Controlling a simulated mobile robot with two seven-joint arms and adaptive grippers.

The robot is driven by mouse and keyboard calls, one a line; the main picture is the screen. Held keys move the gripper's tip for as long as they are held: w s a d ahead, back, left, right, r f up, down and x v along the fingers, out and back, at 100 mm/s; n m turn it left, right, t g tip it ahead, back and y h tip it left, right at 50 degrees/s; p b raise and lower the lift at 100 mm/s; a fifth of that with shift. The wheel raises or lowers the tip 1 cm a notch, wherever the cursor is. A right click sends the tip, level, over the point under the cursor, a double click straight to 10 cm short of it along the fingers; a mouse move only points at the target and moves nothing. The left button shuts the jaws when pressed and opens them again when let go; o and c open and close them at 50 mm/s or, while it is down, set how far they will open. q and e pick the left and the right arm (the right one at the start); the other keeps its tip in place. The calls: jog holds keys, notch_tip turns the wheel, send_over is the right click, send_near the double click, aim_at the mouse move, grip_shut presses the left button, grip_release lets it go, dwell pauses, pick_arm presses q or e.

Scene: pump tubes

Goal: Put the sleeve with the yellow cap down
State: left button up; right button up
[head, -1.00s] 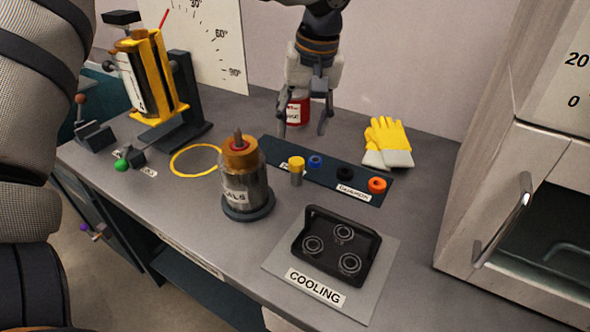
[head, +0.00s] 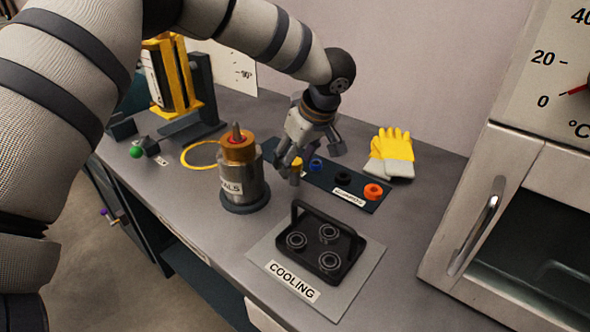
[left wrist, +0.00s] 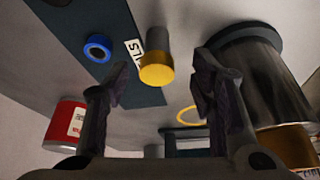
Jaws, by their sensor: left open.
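My left gripper (head: 305,160) is open, just above and behind the sleeve in the head view. In the left wrist view the fingertips (left wrist: 160,80) are apart, with the cap showing between them and a little beyond. I see no contact. In the head view the fingers partly hide the sleeve. My right gripper is not in view.
The dark strip (head: 325,186) carries blue (head: 316,165), black (head: 343,179) and orange (head: 373,192) rings. A metal jar (head: 240,180) stands left of the sleeve. The cooling tray (head: 325,250) is in front; gloves (head: 392,152) lie behind. A red can (left wrist: 66,122) shows in the wrist view.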

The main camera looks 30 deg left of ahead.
aim_at(297, 162)
pick_arm(q)
jog(key=x, duration=0.3)
jog(key=shift+w+f, duration=0.1)
jog(key=shift+f, duration=0.2)
jog(key=shift+d+r, duration=0.1)
grip_shut()
